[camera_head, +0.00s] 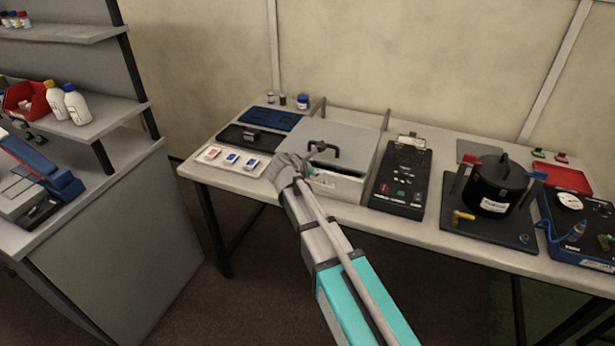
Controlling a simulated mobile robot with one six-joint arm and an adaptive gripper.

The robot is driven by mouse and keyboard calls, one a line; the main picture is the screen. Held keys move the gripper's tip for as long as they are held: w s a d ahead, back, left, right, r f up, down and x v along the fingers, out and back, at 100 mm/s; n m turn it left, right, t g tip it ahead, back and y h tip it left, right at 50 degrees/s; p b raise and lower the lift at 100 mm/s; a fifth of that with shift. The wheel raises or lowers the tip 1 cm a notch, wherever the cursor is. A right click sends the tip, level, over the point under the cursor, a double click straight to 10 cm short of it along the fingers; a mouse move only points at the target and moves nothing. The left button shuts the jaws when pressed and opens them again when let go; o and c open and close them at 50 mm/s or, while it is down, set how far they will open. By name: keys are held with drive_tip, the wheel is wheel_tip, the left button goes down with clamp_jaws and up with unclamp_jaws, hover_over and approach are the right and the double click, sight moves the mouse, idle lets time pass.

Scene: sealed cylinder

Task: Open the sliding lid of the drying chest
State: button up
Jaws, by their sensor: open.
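The drying chest (342,190) is a pale grey box in the middle of the table. Its flat grey lid (335,131) carries a black bar handle (323,149) near the front edge. A narrow dark strip shows along the lid's front, and I cannot tell whether it is a gap. My gripper (307,168) is at the chest's front left corner, just in front of and below the handle. The fingers are small and partly hidden by my wrist. They look empty, and I cannot tell whether they touch the chest.
A black control unit (402,178) stands close to the chest's right side. A white tray with small cards (228,160) and a dark tray (250,136) lie to its left. A black pot (495,186) stands farther right. Small jars (303,101) stand at the back.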

drive_tip(key=shift+s+a+f+n+t+b, duration=0.2)
drive_tip(key=shift+s+a+n+t+b, duration=0.15)
drive_tip(key=shift+a+b, duration=0.2)
drive_tip(key=shift+s+a+f+n+t+b, duration=0.15)
drive_tip(key=shift+s+a+n+t+b, duration=0.05)
drive_tip(key=shift+a+n+t+b, duration=0.25)
drive_tip(key=shift+c, duration=0.3)
